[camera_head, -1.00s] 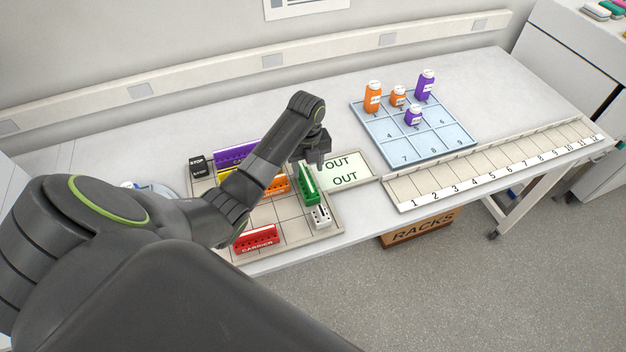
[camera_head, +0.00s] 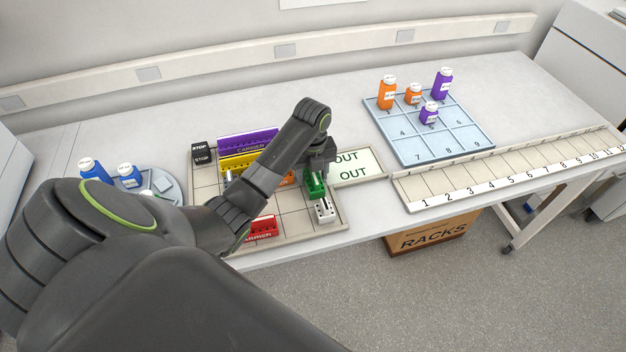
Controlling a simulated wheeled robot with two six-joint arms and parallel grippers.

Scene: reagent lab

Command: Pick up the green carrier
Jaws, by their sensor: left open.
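The green carrier (camera_head: 317,188) stands on the gridded tray (camera_head: 293,236), near its right side, just left of the OUT sign. My left gripper (camera_head: 316,172) is directly over the green carrier, pointing down, with its fingers at the carrier's top. It is open, and the gripper hides the carrier's far part. Whether the fingers touch the carrier cannot be told. My right gripper is not in view.
A white piece (camera_head: 325,211) stands right in front of the green carrier. Purple (camera_head: 248,143), yellow (camera_head: 238,162) and red (camera_head: 263,228) carriers share the tray. The OUT panel (camera_head: 352,166) lies to the right, before a blue numbered tray (camera_head: 420,151) with bottles.

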